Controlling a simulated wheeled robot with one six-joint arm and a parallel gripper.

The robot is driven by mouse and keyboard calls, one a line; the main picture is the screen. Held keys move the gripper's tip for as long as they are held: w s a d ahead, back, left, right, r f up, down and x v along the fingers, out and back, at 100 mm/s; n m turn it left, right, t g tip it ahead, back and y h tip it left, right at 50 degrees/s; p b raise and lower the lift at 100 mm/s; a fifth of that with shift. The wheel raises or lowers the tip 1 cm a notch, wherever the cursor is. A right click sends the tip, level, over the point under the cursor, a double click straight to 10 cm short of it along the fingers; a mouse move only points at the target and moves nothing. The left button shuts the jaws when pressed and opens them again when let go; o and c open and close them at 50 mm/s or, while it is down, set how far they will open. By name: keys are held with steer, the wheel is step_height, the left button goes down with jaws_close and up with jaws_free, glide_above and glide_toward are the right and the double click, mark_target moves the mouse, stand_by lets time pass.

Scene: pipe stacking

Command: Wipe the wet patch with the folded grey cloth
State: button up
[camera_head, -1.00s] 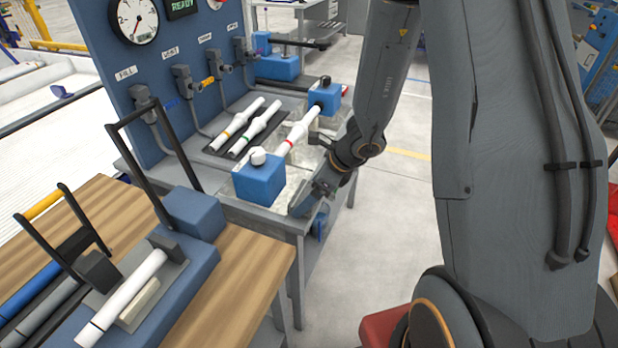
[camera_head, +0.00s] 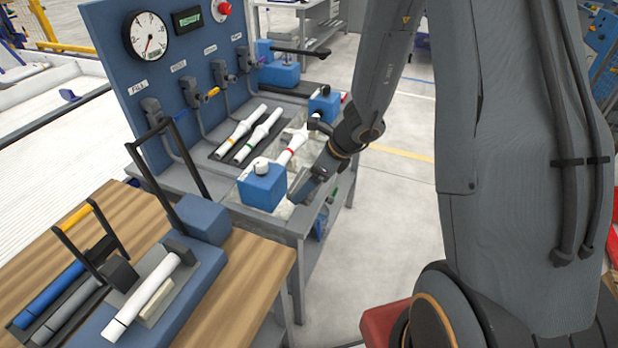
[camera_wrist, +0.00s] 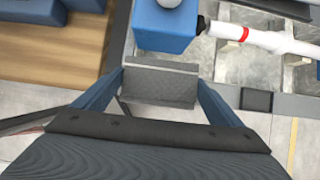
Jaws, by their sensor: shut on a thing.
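My gripper (camera_wrist: 160,88) is shut on the folded grey cloth (camera_wrist: 160,82), which spans between its two blue fingers in the wrist view. In the head view my gripper (camera_head: 306,190) is low at the bench's front edge, just right of the near blue clamp block (camera_head: 262,187). I cannot tell whether the cloth touches the bench. I cannot pick out the wet patch in either view; pale tray bays (camera_wrist: 265,62) lie under the clamped pipe.
A white pipe with a red band (camera_head: 292,150) runs between the near block and a far blue block (camera_head: 323,103). Two more pipes lie on a dark rack (camera_head: 245,137). A gauge panel (camera_head: 185,60) stands behind. A wooden table (camera_head: 235,270) is at front left.

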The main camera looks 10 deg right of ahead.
steer(key=b, duration=0.3)
steer(key=shift+f+b, duration=0.3)
stand_by(0.3)
